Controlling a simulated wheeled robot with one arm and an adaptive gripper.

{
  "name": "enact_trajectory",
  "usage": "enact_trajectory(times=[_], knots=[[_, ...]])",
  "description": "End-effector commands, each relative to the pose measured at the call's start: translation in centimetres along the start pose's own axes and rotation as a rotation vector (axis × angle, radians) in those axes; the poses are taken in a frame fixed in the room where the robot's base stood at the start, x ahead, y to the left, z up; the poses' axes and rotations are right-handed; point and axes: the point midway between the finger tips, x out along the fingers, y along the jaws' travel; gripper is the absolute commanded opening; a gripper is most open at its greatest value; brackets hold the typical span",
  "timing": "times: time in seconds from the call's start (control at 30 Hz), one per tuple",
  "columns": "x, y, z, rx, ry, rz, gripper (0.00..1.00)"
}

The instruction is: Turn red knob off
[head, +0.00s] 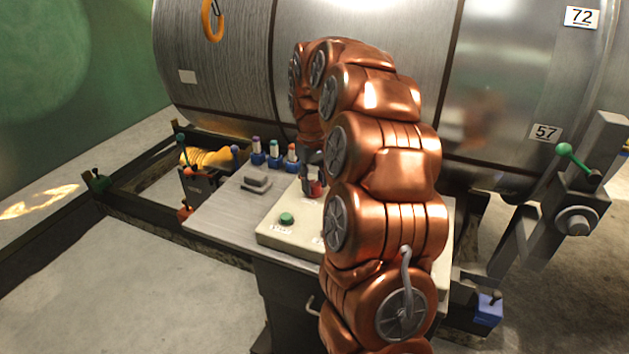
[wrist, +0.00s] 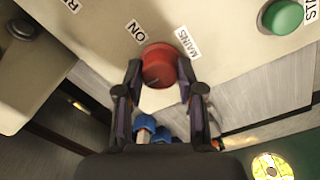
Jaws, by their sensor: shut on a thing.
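The red knob (wrist: 158,66) is a round dial on the pale control panel (wrist: 90,35), between labels reading "ON" and "MAINS" in the wrist view. A small mark shows near its lower edge. My gripper (wrist: 160,75) has one finger on each side of the knob and is shut on it. In the head view, my gripper (head: 311,178) reaches down onto the panel, and a bit of the red knob (head: 317,188) shows beside the fingers. My arm hides the right part of the panel there.
A green button (head: 287,218) sits on the panel left of my gripper. A grey block (head: 256,180) lies on the metal table (head: 215,218). Small bottles in blue holders (head: 275,160) stand behind. A large metal tank (head: 350,30) closes off the back.

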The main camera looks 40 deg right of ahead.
Motion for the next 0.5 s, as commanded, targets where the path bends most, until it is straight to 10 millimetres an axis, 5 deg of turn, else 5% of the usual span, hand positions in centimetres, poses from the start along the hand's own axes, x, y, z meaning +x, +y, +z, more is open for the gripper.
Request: enact_trajectory(times=[0.13,0.17,0.2,0.4,0.5], knots=[[-0.1,-0.03,-0.13,-0.001,0.005,0.0,0.03],[-0.1,-0.03,-0.13,0.0,0.005,0.0,0.4],[-0.09,-0.03,-0.13,0.0,0.004,0.0,0.44],[-0.05,0.01,-0.05,0.001,0.002,0.0,0.63],[-0.04,0.02,-0.03,0.001,0.002,0.0,0.63]])
